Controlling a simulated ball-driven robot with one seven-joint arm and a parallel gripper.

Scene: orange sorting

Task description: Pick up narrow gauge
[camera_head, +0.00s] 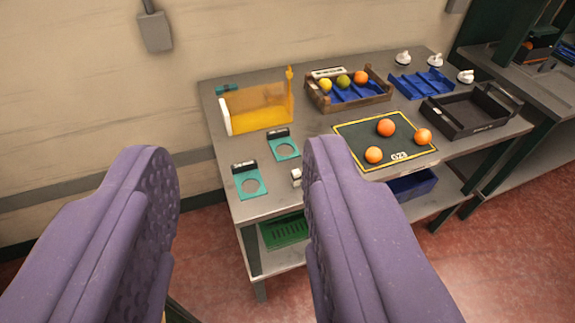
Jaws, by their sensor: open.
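Two teal gauge plates, each with a round hole and a black label block, lie on the left part of the grey table. The nearer gauge (246,175) is at the left front and the farther gauge (278,142) is behind it to the right. The labels are too small to read, so I cannot tell which is the narrow gauge. My gripper (238,152) has two purple padded fingers, wide apart and empty. In the picture both gauges appear between the fingers, well beyond the tips.
A small white object (296,177) lies near the right finger. An amber bin (258,107), a fruit crate (320,101), a dark mat (352,134) with three oranges, a blue rack (420,84) and a black tray (460,120) crowd the table (215,140). Red floor surrounds it.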

